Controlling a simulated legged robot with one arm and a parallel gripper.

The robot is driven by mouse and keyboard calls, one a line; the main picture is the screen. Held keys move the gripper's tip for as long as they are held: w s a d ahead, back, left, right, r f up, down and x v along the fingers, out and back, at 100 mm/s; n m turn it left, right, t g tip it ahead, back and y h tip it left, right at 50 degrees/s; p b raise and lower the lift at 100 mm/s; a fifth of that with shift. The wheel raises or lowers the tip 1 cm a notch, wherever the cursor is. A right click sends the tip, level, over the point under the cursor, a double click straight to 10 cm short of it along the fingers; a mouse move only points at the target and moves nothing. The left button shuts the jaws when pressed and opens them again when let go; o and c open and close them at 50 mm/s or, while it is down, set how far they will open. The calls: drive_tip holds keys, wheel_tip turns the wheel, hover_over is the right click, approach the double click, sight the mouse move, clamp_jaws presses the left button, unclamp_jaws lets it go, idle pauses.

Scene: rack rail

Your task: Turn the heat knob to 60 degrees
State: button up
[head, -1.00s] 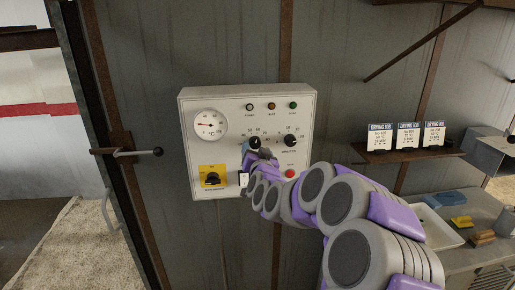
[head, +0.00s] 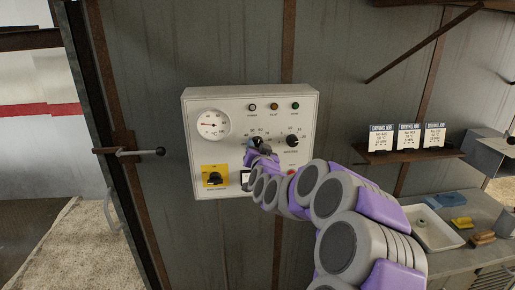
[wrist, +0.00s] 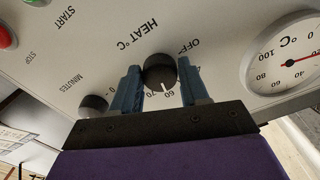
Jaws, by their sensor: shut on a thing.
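The black heat knob (wrist: 158,70) is on the white control panel (head: 225,104), under the label HEAT °C. In the wrist view its white pointer line points at or very near the 60 mark, with 70 beside it. In the head view the heat knob (head: 257,140) is partly hidden by my gripper (head: 253,150). My gripper's two blue fingers (wrist: 159,72) stand on either side of the knob in the wrist view and are shut on it.
The panel also has a minutes knob (head: 292,141), a round temperature dial (head: 213,125) and a yellow switch with a black handle (head: 214,177). A shelf (head: 408,156) with several drying job cards is to the right. A white tray (head: 437,232) lies on the bench.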

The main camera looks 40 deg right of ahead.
drive_tip(key=shift+d+r, duration=0.1)
drive_tip(key=c, duration=0.4)
drive_tip(key=shift+r+m, duration=0.15)
drive_tip(key=shift+m, duration=0.25)
drive_tip(key=o, duration=1.1)
drive_tip(key=shift+d+f, duration=0.15)
drive_tip(key=shift+f, duration=0.05)
drive_tip(key=shift+c, duration=0.2)
